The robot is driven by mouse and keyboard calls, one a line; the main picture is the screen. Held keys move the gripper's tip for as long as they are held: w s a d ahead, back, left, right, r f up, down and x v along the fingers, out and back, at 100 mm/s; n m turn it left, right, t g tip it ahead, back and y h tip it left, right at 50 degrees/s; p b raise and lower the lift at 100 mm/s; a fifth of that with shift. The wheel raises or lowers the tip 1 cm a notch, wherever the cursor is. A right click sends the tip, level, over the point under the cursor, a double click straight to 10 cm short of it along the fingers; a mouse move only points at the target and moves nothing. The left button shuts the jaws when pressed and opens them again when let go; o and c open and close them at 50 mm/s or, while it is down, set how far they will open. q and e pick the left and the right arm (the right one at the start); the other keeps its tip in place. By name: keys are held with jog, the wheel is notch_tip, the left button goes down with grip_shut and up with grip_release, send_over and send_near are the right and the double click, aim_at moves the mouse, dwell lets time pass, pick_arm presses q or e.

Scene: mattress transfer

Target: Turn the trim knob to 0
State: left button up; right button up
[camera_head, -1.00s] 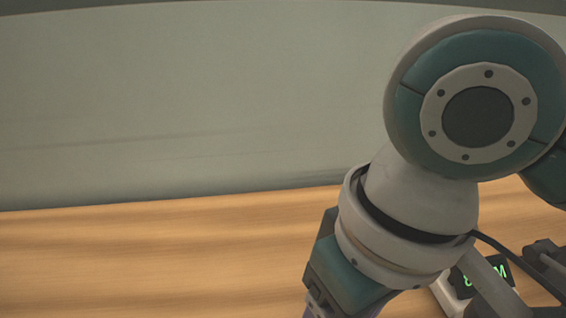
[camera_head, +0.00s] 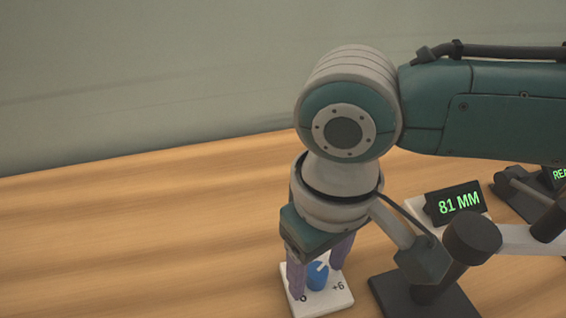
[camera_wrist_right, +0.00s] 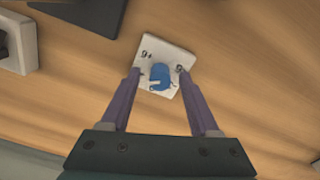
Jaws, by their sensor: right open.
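The trim knob (camera_head: 317,276) is blue with a pale pointer mark and sits on a small white plate (camera_head: 338,300). The plate carries a "+6" on its right; a label on its left is partly hidden by a finger. My right gripper (camera_head: 316,283) points down over the plate, open, with its purple fingers on either side of the knob. In the right wrist view, the knob (camera_wrist_right: 160,76) lies between the open fingertips (camera_wrist_right: 159,76), with a gap visible on both sides. My left gripper is not in view.
A display reading "81 MM" (camera_head: 460,203) stands right of the plate. A dark-based fixture with a round black knob (camera_head: 472,236) is close to the right of my gripper. Another display is cut off at the right edge. The wooden table (camera_head: 130,240) is clear on the left.

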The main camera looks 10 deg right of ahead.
jog(key=shift+c, duration=0.4)
grip_shut()
